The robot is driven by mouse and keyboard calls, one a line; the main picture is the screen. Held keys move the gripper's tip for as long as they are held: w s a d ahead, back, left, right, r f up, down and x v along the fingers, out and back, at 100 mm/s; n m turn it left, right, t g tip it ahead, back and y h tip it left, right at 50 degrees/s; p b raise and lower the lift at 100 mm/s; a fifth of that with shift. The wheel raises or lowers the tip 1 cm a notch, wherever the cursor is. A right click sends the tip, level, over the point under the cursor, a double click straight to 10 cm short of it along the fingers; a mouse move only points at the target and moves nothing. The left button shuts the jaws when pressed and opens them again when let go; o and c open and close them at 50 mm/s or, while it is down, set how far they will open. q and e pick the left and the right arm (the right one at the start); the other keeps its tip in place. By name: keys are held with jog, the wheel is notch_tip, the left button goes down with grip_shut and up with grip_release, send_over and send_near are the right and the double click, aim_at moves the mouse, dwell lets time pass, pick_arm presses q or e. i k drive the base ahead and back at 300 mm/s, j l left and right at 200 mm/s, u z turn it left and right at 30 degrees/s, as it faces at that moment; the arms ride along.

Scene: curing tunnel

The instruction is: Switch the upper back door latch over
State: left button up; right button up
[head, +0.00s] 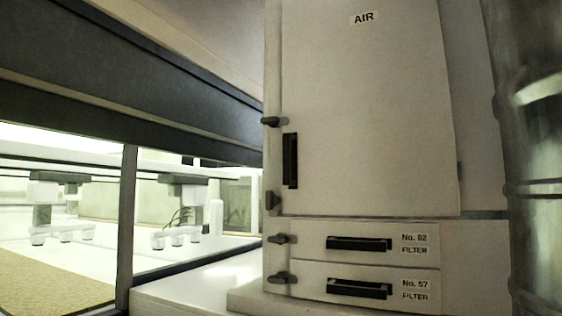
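A tall pale cabinet door (375,120) labelled AIR fills the middle of the head view and looks closed. On its left edge is a small dark upper latch (270,122), lying roughly level. A lower latch (272,201) on the same edge stands more upright. A black vertical handle (290,160) is on the door between the two latches, just right of the edge. I cannot tell from this view whether this is the back door the task names. Neither of my grippers is in view.
Below the door are two filter drawers, No. 92 (310,229) and No. 57 (312,270), with latches at left and black handles. A shiny upright cylinder (537,180) stands close at right. A dark beam (130,90) and windowed bay lie left.

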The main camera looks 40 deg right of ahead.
aim_at(273, 122)
jog(key=z, duration=1.25)
